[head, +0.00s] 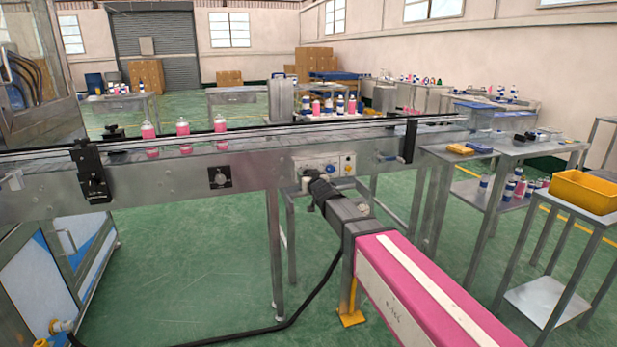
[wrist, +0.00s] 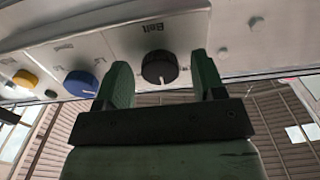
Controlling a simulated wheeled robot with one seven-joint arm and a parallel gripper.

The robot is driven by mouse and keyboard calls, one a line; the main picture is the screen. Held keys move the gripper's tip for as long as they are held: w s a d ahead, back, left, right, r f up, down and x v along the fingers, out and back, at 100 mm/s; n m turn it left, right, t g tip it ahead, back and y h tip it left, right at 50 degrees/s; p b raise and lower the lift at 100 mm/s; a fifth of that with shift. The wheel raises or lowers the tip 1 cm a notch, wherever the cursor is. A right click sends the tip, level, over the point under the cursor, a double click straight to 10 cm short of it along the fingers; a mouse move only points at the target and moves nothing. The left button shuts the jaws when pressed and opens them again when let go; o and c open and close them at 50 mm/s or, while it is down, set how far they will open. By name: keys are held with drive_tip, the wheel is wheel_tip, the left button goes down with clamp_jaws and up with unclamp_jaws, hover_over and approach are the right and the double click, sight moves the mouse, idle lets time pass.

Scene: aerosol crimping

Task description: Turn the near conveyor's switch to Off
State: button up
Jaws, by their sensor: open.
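The near conveyor (head: 190,173) runs across the head view, with a light control box (head: 318,163) on its side. In the wrist view, a black round knob (wrist: 154,68) sits under the label "Belt" on the panel, with a small white mark low on its face. My gripper (wrist: 164,78) is open, with one green finger on each side of this knob. A gap shows between the knob and each finger; I cannot tell how deep the fingers reach. In the head view my gripper (head: 315,190) is just below and in front of the box, hiding part of it.
A blue knob (wrist: 81,84) and a yellow knob (wrist: 25,78) are left of my fingers on the panel. Several pink bottles, one of them here (head: 220,125), stand on the belt. A table with a yellow bin (head: 585,192) stands at the right.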

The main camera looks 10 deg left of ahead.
drive_tip(key=shift+w+a, duration=0.15)
drive_tip(key=shift+w, duration=0.1)
drive_tip(key=shift+c, duration=0.3)
drive_tip(key=c, duration=0.9)
drive_tip(key=shift+o, duration=0.2)
drive_tip(key=shift+n, duration=4.9)
